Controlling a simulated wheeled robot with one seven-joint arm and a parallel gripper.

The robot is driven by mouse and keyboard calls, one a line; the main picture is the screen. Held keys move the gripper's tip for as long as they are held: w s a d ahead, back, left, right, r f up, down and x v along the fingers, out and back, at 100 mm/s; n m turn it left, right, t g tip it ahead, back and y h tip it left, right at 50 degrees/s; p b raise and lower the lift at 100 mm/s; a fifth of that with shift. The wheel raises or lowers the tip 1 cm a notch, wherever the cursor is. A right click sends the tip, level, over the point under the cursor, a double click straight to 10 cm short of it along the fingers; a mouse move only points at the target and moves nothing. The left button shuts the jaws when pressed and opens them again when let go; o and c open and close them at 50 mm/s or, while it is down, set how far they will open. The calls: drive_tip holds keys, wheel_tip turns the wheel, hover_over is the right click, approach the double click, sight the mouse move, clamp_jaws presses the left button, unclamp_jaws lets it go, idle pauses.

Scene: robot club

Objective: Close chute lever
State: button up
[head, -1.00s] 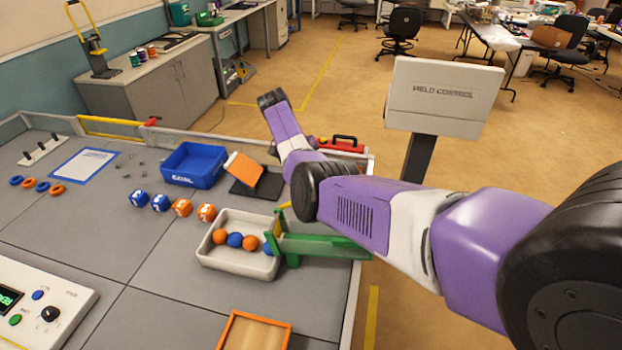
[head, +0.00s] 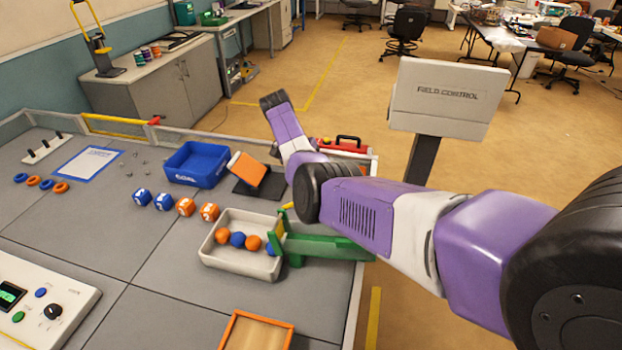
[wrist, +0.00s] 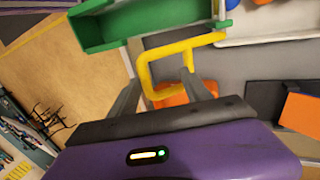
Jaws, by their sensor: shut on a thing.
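The green chute (head: 325,246) stands at the right edge of the grey table, its end at the white tray (head: 240,268). In the head view a small yellow part of the chute lever (head: 288,206) shows beside my arm; the rest is hidden. In the wrist view the yellow lever (wrist: 180,48) is a bent bar with a loop, next to the green chute (wrist: 150,22). My gripper (wrist: 163,76) has its two fingers at the loop and is shut on the lever. My arm hides the gripper in the head view.
The white tray holds several orange and blue balls (head: 222,235). Orange and blue cubes (head: 185,206), a blue bin (head: 197,165) and a tilted orange panel (head: 247,169) stand behind it. A red toolbox (head: 345,146) lies beyond my arm, near a field control board (head: 445,98).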

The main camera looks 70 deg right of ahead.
drive_tip(key=shift+w+a, duration=0.1)
drive_tip(key=shift+w, duration=0.1)
drive_tip(key=b+v, duration=0.1)
drive_tip(key=v, duration=0.6)
drive_tip(key=shift+r, duration=0.4)
